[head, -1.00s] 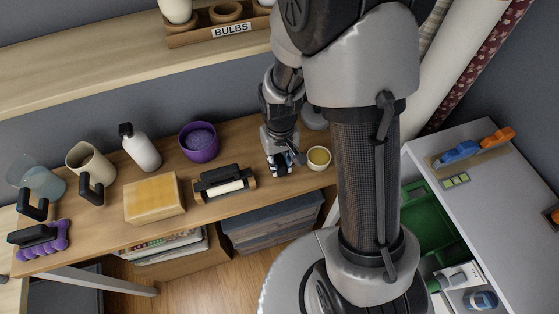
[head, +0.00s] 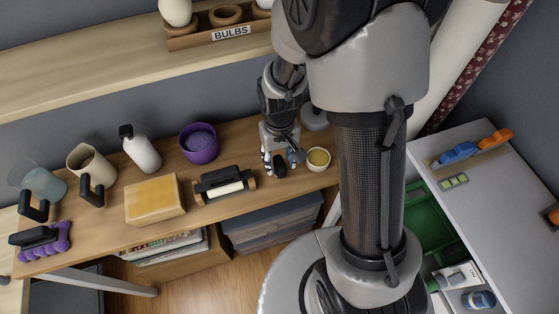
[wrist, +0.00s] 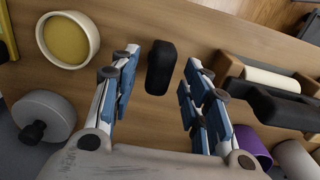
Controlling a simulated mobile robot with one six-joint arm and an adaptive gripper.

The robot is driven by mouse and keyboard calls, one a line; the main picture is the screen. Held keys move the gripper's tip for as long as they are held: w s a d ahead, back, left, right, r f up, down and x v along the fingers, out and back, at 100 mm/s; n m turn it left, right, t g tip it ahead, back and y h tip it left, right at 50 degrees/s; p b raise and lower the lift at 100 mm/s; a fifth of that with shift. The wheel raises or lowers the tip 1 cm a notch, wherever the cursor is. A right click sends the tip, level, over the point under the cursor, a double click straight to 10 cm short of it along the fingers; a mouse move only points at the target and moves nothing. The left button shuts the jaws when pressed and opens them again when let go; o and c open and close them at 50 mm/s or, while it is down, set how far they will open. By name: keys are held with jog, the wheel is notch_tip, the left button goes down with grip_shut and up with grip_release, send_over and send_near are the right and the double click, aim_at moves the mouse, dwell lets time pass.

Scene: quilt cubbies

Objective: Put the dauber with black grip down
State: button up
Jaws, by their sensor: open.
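The dauber with black grip (wrist: 161,67) stands on the wooden shelf, and only its dark rounded grip shows in the wrist view. In the head view it is a small dark shape (head: 280,168) below my gripper. My gripper (head: 280,163) is open above the shelf. In the wrist view its blue-padded fingers (wrist: 156,80) are spread to either side of the grip, with gaps on both sides. The dauber's lower part is hidden beneath its grip.
A small cup with yellow contents (head: 318,159) stands just right of the dauber. A black-handled roller (head: 225,185) in a holder lies to its left. A purple bowl (head: 199,143), a yellow block (head: 154,199), a white bottle (head: 142,150) and jugs stand further left. A grey lidded round item (wrist: 44,115) is nearby.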

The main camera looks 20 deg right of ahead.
notch_tip(320, 180, up, 10)
jog(key=p, duration=0.2)
notch_tip(320, 180, up, 9)
jog(key=t, duration=0.2)
send_over(280, 163)
jog(key=s, duration=0.4)
jog(key=s+r+t, duration=0.2)
jog(key=s+r, duration=0.6)
jog(key=s, duration=0.3)
jog(key=shift+t, duration=0.3)
jog(key=shift+w, duration=0.1)
